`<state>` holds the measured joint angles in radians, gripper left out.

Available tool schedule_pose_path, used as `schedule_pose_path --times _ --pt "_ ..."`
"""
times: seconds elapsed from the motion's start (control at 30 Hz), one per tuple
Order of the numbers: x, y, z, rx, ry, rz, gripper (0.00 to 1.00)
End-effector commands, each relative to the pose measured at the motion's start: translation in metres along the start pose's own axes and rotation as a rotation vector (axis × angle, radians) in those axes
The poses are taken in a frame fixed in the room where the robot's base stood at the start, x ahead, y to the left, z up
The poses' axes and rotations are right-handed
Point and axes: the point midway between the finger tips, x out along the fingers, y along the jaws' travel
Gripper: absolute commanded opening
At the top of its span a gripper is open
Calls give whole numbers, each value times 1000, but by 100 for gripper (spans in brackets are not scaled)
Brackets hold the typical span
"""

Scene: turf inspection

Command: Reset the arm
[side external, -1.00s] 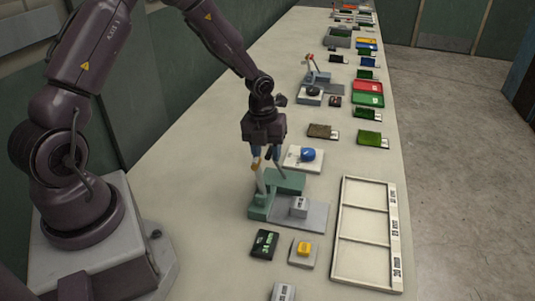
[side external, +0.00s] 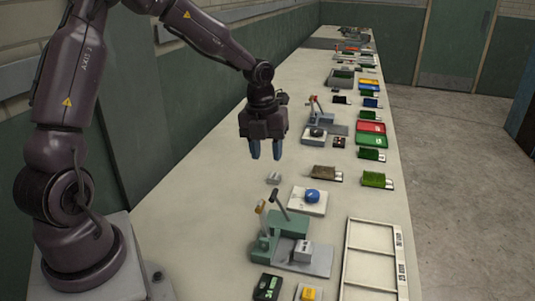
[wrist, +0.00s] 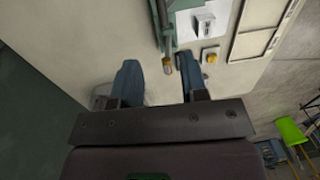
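My gripper (side external: 265,152) hangs fingers down above the pale bench, behind the green fixture in the side view. Its two blue fingers stand apart with nothing between them, so it is open and empty. The wrist view also shows the gap between the fingers (wrist: 160,80). The green fixture (side external: 288,223) has two raised levers, one with an orange tip, and a grey plate carrying a light block (side external: 303,250). My gripper is clear of the fixture.
A white pad with a blue knob (side external: 312,196) and a small grey piece (side external: 273,178) lie near the gripper. A white divided frame (side external: 373,262) lies at the front right. Turf samples (side external: 377,180) and trays line the right edge. The bench's left side is bare.

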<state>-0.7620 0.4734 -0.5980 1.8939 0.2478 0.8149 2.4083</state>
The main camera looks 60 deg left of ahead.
Motion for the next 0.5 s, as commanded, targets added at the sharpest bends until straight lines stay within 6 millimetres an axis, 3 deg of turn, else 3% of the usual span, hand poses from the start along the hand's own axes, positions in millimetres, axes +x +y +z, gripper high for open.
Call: schedule_pose_path --times 0.13,0.23,0.37,0.5 --pt "0 0 0 -81 1 1 40" --pt "2 1 -3 -263 12 5 40" --pt "6 16 -16 -643 37 48 40" --pt "-9 30 -35 -1065 -16 89 40"
